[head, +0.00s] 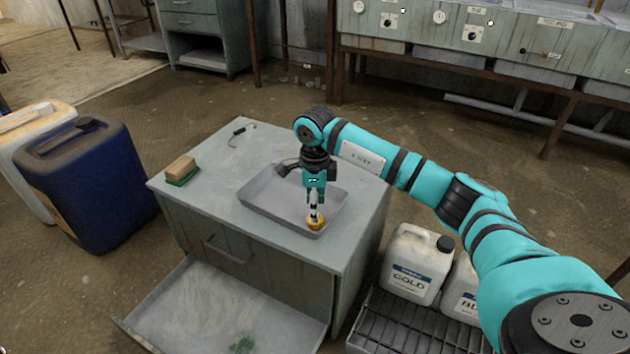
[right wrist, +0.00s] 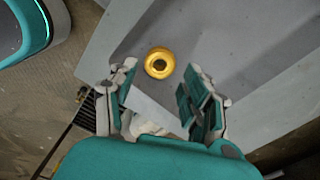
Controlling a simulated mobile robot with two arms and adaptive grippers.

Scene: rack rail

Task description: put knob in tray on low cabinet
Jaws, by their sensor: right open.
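The knob is a small round gold piece with a dark centre (right wrist: 159,63). In the head view the knob (head: 314,222) shows just below my right gripper (head: 315,210), inside the grey tray near its front right corner. The shallow tray (head: 262,222) sits on top of the low cabinet (head: 210,177). In the right wrist view my right gripper (right wrist: 158,98) is open, with the knob beyond its fingertips and apart from both fingers. The knob appears to rest on the tray floor. My left gripper is not in view.
A sponge with a green base (head: 181,171) and a thin dark item (head: 239,132) lie on the cabinet top. The cabinet's lower drawer (head: 215,310) is pulled out. White jugs (head: 412,262) stand on a rack at right. A blue canister (head: 88,185) stands at left.

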